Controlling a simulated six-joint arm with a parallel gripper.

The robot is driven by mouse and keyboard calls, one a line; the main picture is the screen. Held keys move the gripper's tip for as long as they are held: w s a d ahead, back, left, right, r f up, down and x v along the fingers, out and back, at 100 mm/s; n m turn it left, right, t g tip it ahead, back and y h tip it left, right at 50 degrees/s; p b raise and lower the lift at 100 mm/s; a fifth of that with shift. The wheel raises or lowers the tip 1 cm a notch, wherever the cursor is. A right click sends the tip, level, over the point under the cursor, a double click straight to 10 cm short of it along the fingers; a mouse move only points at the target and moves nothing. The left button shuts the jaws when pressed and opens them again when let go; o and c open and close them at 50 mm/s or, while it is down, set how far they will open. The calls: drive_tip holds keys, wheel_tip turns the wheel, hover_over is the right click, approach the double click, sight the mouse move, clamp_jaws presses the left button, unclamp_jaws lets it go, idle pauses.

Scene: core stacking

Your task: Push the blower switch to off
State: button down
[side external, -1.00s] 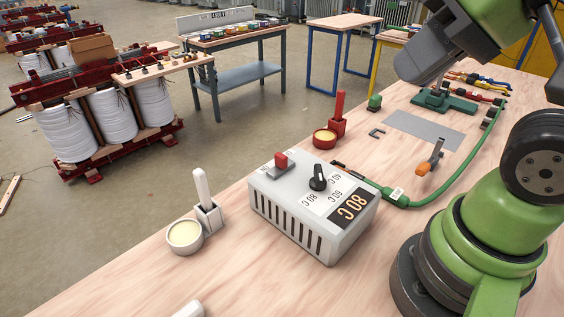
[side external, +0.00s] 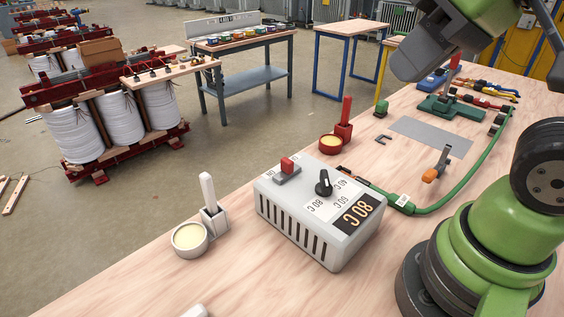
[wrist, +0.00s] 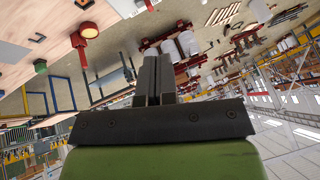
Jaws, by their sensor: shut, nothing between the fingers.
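The blower is a light grey box (side external: 318,216) with side vents on the wooden bench. Its red switch (side external: 287,165) sits in a grey slot on top, with a small label at each end; I cannot tell its exact position. My gripper (wrist: 153,78) shows in the wrist view with both fingers together and empty. In the side view its grey body is at the upper right, well above the bench and away from the switch; the fingertips cannot be made out there.
A green hose (side external: 440,207) runs right. A grey plate (side external: 430,137) lies behind an orange-tipped tool (side external: 436,167).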

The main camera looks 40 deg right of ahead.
drive_tip(key=w+a+f+n+g+h, duration=0.1)
drive_tip(key=w+a+n+g, duration=0.1)
drive_tip(key=w+n, duration=0.4)
drive_tip(key=w+a+f+n+g+h, duration=0.1)
drive_tip(key=w+a+n+g+h, duration=0.15)
drive_tip(key=w+n, duration=0.3)
drive_tip(key=w+a+f+n+g+h, duration=0.2)
drive_tip(key=w+a+f+n+h, duration=0.1)
drive_tip(key=w+a+f+n, duration=0.5)
approach(299, 166)
drive_tip(key=shift+n, duration=0.35)
drive_tip(key=a+f, duration=0.1)
drive_tip(key=f, duration=0.2)
drive_tip(key=a+f, duration=0.1)
drive_tip(key=shift+a+f, duration=0.35)
drive_tip(key=shift+d, duration=0.4)
drive_tip(key=shift+d, duration=0.1)
drive_tip(key=shift+d, duration=1.85)
